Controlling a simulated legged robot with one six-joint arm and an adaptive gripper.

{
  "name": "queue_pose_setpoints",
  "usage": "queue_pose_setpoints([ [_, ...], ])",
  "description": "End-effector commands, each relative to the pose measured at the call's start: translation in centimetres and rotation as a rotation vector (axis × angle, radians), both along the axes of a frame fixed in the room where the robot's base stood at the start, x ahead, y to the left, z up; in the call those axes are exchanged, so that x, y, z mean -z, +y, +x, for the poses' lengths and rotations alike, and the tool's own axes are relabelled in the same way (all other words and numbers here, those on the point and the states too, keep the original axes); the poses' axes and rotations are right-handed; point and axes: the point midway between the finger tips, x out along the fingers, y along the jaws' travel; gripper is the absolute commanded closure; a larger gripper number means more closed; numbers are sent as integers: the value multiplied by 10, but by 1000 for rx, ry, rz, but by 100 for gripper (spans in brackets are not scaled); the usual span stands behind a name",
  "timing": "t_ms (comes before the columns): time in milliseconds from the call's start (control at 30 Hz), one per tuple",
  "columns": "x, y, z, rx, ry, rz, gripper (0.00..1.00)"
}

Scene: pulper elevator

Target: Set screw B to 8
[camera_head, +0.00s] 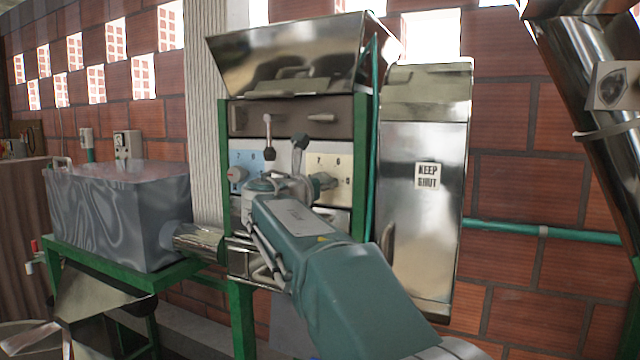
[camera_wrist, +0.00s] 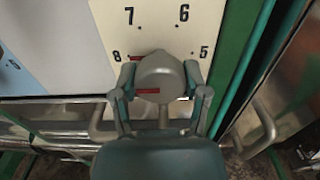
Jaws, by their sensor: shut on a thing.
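The screw knob (camera_wrist: 160,76) on the cream dial plate (camera_wrist: 150,22) is round and grey, with a red mark on its face. The red mark lies on the knob's left half, roughly level, below the height of the numeral 8. The plate shows 8 at left, 7 and 6 above, 5 at right. No letter is readable, so I cannot tell by label which screw this is. My gripper (camera_wrist: 160,82) is shut on the knob, one finger on each side. In the head view my arm partly covers the cream plate (camera_head: 318,160), and the knob is hard to make out.
A blue dial plate (camera_head: 246,158) with another knob (camera_head: 237,174) is to the left. A lever with a dark ball (camera_head: 269,154) hangs between the plates. A metal cover marked KEEP SHUT (camera_head: 427,176) stands to the right. A green post (camera_wrist: 236,70) is close beside my gripper.

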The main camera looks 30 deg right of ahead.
Motion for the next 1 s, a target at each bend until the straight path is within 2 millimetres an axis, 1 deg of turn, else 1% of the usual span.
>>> queue_pose_setpoints([
  [33,6,1,3,-2,12,4,89],
  [333,6,1,3,-2,12,4,89],
  [367,6,1,3,-2,12,4,28],
  [400,6,0,3,-2,12,4,10],
  [433,6,0,2,-2,11,4,6],
  [833,2,1,0,-1,3,1,6],
  [933,2,6,-3,-2,4,1,6],
  [1000,1,14,-9,-3,3,0,6],
])
